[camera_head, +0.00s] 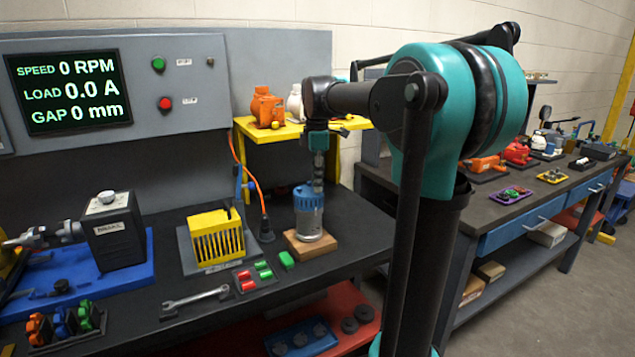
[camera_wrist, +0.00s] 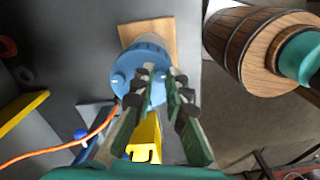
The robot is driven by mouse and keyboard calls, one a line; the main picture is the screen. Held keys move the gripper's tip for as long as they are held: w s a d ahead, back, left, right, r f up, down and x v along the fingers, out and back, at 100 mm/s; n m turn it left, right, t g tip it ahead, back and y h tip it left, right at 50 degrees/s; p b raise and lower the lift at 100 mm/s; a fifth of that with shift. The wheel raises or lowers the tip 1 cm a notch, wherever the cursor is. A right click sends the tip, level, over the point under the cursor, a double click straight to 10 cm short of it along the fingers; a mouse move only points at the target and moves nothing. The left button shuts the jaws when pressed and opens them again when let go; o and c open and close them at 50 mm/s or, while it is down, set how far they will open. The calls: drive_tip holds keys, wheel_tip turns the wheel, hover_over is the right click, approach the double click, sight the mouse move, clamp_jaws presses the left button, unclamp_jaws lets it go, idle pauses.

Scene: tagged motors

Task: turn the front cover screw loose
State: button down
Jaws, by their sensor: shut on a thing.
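A motor with a blue front cover (camera_head: 308,197) and a silver body (camera_head: 310,222) stands upright on a wooden block (camera_head: 300,246) on the bench. In the wrist view I look down on the round blue cover (camera_wrist: 133,67) and the wooden block (camera_wrist: 165,35). My gripper (camera_head: 318,183) points straight down onto the cover's top. In the wrist view its fingertips (camera_wrist: 160,73) are close together over the cover's right part, with a narrow gap between them. They are shut on the front cover screw, which the fingers hide.
A yellow slotted box (camera_head: 215,240) stands left of the motor, with an orange cable (camera_head: 250,180) between. Red and green blocks (camera_head: 262,270) and a wrench (camera_head: 196,297) lie in front. A yellow shelf (camera_head: 255,133) with an orange motor (camera_head: 267,107) is behind. The display reads 0 RPM.

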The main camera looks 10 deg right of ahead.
drive_tip(key=shift+f+n, duration=0.1)
drive_tip(key=shift+n, duration=0.6)
idle(0.4)
drive_tip(key=c, duration=1.5)
unclamp_jaws()
wheel_tip(320, 180, up, 12)
